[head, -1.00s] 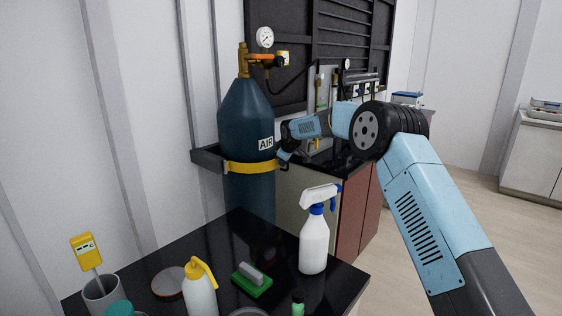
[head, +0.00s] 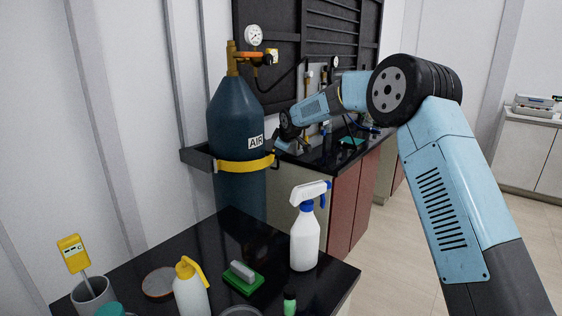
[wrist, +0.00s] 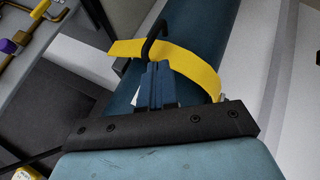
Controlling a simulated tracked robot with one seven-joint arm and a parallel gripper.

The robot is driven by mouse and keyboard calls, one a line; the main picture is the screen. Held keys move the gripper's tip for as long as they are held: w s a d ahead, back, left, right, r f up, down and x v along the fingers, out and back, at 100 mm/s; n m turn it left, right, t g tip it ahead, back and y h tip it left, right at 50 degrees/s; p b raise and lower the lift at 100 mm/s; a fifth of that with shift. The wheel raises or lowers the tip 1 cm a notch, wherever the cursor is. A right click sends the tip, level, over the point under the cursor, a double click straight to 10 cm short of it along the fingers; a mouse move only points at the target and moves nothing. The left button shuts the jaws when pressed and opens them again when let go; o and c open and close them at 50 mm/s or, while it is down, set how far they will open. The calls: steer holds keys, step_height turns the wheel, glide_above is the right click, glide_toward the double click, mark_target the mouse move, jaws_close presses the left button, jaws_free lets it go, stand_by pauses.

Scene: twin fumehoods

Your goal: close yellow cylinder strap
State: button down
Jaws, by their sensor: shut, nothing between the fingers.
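The dark blue air cylinder (head: 236,115) stands upright at the left of the bench. Its yellow strap (head: 240,167) runs across the front of the cylinder; in the wrist view the strap (wrist: 197,68) curves over the cylinder (wrist: 215,30), with one end (wrist: 118,48) reaching out past its side. A black hook-shaped piece (wrist: 153,35) shows beside the strap near my fingers. My gripper (wrist: 157,75) is shut and empty, its fingertips at the strap; whether they touch it I cannot tell. In the head view my gripper (head: 281,147) is just right of the strap's right end.
A dark bracket (head: 196,158) is at the cylinder's left. A black bench (head: 215,240) in front carries a white spray bottle (head: 305,240), a yellow-topped bottle (head: 191,290), a green brush (head: 243,278) and a cup (head: 92,293). Behind is a second dark counter (head: 325,155).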

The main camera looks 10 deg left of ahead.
steer(key=d+f+n+t+y, duration=0.3)
steer(key=d+f+n+y, duration=0.15)
steer(key=f, duration=0.25)
steer(key=s+d+f+n+t+y, duration=0.1)
steer(key=s+d+n+t+y, duration=0.2)
steer(key=s+d+n, duration=0.3)
steer(key=x, duration=1.4)
steer(key=shift+s+a+m, duration=0.2)
steer(key=shift+a+m, duration=0.15)
steer(key=shift+m, duration=0.1)
steer(key=w, duration=0.1)
steer(key=w+a, duration=0.1)
steer(key=w, duration=0.1)
steer(key=shift+w, duration=0.1)
